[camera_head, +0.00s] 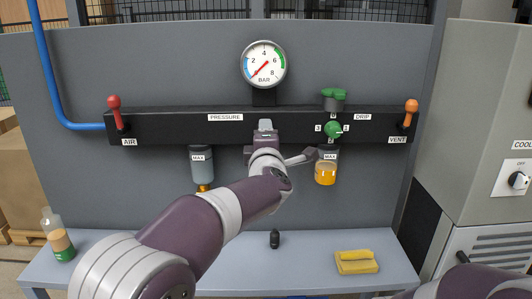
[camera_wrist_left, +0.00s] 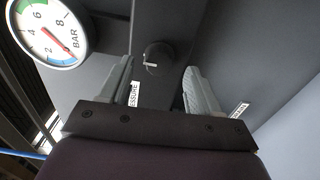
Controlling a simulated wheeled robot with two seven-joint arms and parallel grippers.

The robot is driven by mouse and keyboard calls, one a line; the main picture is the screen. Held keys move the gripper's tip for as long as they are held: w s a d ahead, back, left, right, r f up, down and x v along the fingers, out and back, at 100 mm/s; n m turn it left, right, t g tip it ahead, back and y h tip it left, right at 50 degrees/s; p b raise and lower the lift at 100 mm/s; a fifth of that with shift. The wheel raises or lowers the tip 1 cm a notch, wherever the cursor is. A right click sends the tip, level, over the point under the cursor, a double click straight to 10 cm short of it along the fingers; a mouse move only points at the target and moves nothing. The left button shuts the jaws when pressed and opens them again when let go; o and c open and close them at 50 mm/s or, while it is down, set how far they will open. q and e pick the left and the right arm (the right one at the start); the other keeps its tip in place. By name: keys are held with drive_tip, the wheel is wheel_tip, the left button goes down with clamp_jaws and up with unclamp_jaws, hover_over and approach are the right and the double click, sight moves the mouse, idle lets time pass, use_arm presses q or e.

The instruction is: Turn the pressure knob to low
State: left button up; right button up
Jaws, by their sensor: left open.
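The pressure knob (camera_wrist_left: 157,58) is a dark round knob with a pale pointer mark, on the black panel. It shows in the left wrist view between the two grey fingers of my open left gripper (camera_wrist_left: 159,72), with a gap on each side. In the head view my left gripper (camera_head: 265,126) is in front of the panel, right of the PRESSURE label (camera_head: 226,117), and hides the knob. The pressure gauge (camera_head: 264,63) above has its red needle near 0; it also shows in the wrist view (camera_wrist_left: 50,30). My right gripper is out of view.
On the black panel (camera_head: 165,126) are a red AIR lever (camera_head: 115,108), a green DRIP knob (camera_head: 333,129) and an orange VENT lever (camera_head: 410,108). Two bowls (camera_head: 202,165) (camera_head: 327,170) hang below. A bottle (camera_head: 60,240), black part (camera_head: 275,239) and yellow cloth (camera_head: 355,261) rest on the bench.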

use_arm(q)
drive_tip(key=s+b, duration=0.1)
drive_tip(key=s, duration=0.9)
drive_tip(key=shift+s, duration=0.15)
